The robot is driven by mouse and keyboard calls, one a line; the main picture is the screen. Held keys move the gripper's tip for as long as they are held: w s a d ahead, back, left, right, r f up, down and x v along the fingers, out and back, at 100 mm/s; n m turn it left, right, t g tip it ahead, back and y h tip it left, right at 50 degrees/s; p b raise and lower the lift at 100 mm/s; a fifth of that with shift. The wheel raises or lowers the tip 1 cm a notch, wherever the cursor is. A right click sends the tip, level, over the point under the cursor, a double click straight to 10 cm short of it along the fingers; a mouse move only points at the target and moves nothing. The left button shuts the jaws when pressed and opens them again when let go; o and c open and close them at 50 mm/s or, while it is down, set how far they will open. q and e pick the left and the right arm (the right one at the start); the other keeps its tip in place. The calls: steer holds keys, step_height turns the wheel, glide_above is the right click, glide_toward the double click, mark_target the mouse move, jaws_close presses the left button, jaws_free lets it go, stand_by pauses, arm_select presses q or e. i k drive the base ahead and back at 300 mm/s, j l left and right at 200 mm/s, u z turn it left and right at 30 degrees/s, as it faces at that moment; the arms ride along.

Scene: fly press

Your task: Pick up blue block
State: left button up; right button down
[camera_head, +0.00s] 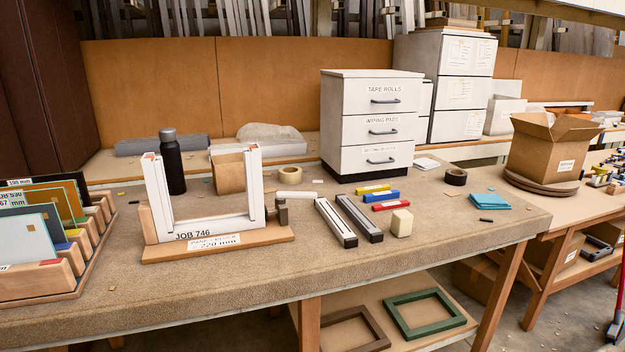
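The blue block (381,196) is a small, flat, long piece lying on the workbench (440,222), in front of the white drawer cabinet (345,130). A yellow block (373,189) lies just behind it and a red block (391,205) just in front of it. The three lie close together, roughly parallel, and the blue one's top and front side show. Neither of my grippers is in view.
A cream block (402,223) and two grey-and-white bars (335,222) lie in front of the blocks. A black tape roll (456,177) and folded blue cloths (488,201) are to the right. A white frame (205,226) stands at left.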

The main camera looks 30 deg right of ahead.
mark_target(393, 193)
steer(key=i+l+z, duration=0.25)
steer(key=l, duration=0.4)
steer(key=i+l+z, duration=0.25)
steer(key=i+l, duration=0.2)
steer(key=l, duration=0.2)
steer(key=i+l+z, duration=0.25)
steer(key=i+l, duration=0.15)
steer(key=l, duration=0.1)
